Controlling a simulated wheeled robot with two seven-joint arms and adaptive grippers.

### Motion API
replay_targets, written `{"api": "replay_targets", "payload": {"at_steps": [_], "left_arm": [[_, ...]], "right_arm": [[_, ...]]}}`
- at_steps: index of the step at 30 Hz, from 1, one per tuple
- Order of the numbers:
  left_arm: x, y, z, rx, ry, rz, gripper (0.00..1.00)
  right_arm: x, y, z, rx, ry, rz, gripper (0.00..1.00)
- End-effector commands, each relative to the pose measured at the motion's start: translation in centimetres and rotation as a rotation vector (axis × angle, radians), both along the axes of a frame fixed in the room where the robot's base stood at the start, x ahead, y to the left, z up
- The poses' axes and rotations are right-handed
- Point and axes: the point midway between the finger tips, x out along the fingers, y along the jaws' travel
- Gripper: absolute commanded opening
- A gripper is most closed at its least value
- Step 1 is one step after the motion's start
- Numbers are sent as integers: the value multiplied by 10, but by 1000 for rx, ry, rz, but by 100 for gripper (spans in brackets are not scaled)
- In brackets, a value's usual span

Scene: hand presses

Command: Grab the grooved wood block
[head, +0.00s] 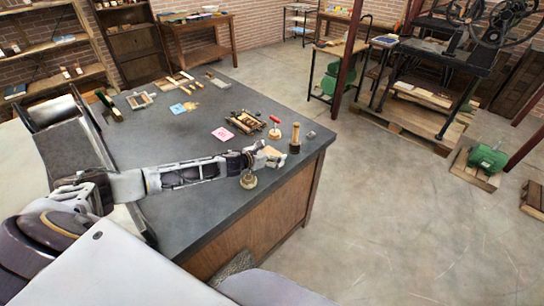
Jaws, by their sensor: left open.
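A small pale wood block (273,152) lies on the dark worktop near its right corner. It appears to be the grooved wood block, though its grooves are too small to make out. My left arm reaches across the worktop from the left, and my left gripper (260,157) is at the block's left side. The gripper is open and covers part of the block. I cannot tell whether the fingers touch it. My right gripper is not in view.
Close around the gripper stand a round wood-and-metal piece (248,181), a red-handled tool (275,128) and an upright wooden cylinder (295,138). A pink card (222,134) and a wooden frame (245,121) lie behind.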

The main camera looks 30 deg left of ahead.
Motion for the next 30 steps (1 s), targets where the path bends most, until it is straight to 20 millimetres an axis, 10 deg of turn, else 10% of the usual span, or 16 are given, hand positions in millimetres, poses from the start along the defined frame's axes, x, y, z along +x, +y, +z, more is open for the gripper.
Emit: {"api": "replay_targets", "payload": {"at_steps": [11,22,30], "left_arm": [[0,0,0,0,0,0,100],[0,0,0,1,0,0,54],[0,0,1,1,-1,0,54]], "right_arm": [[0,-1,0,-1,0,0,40],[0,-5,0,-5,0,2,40],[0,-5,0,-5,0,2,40]]}}
